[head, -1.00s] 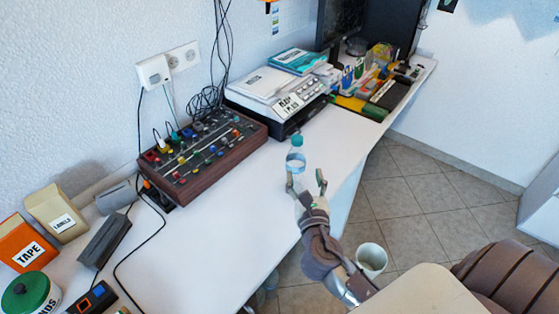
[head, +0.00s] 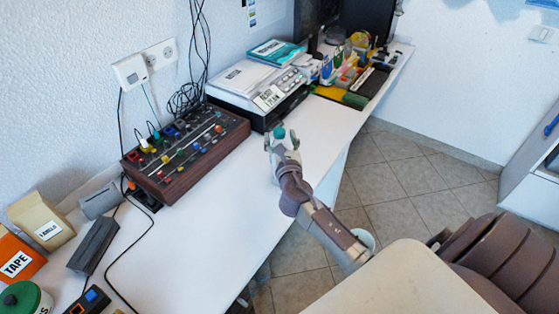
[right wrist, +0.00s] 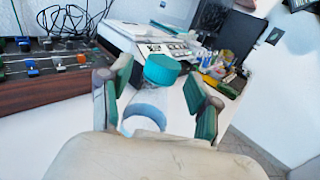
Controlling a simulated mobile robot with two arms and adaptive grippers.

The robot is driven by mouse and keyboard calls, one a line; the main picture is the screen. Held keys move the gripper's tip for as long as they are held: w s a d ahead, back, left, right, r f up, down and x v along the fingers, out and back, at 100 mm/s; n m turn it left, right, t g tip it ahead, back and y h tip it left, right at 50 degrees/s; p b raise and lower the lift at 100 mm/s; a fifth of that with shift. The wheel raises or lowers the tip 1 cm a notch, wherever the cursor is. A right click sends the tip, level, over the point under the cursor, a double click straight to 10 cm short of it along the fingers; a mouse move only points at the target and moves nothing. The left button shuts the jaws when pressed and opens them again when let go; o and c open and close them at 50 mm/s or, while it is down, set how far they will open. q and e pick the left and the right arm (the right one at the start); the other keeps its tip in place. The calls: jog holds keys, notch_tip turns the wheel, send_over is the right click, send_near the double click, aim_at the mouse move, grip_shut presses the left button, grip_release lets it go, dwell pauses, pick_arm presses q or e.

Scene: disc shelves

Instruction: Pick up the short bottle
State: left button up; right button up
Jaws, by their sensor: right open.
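The short bottle has a teal cap (head: 279,132) and stands upright on the white table, left of the table's front edge. In the head view my right gripper (head: 284,145) hides most of its body. In the right wrist view the bottle's cap (right wrist: 162,69) and a blue band (right wrist: 144,116) show between the fingers. My right gripper is open, with one finger on each side of the bottle; contact cannot be told. My left gripper is not in view.
A brown mixer (head: 187,154) stands left of the bottle, and a grey device with papers (head: 258,92) stands behind it.

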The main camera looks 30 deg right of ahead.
jog(key=shift+w+d, duration=0.25)
jog(key=shift+w, duration=0.4)
jog(key=shift+s, duration=0.1)
jog(key=shift+c, duration=1)
jog(key=c, duration=0.8)
jog(key=shift+o, duration=0.2)
